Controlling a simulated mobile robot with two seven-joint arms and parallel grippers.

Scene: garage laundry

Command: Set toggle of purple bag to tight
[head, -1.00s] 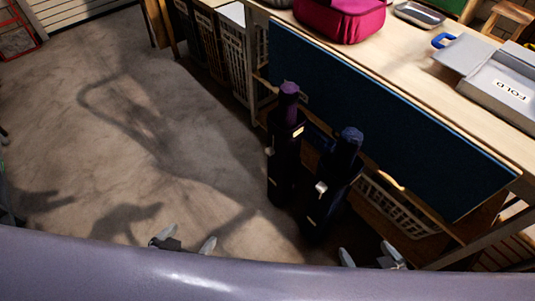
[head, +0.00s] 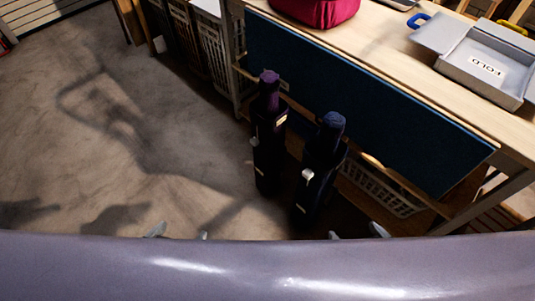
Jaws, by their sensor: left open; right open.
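The purple bag (head: 269,135) stands upright on the floor in front of the table, tall and narrow with a gathered purple top. A small pale toggle (head: 254,142) shows on its left side; its setting is too small to tell. A similar dark blue bag (head: 321,165) stands close to its right, with a pale toggle (head: 307,175) on its front. My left gripper (head: 179,234) is open and empty, low in the view, left of and nearer than the purple bag. My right gripper (head: 357,233) is open and empty, nearer than the blue bag. My own body hides most of both grippers.
A wooden table (head: 400,70) with a hanging blue panel (head: 350,90) stands behind the bags. It holds a magenta bag (head: 318,10) and a grey folding box (head: 485,65). A white basket (head: 380,190) sits on the shelf below. Floor to the left is clear.

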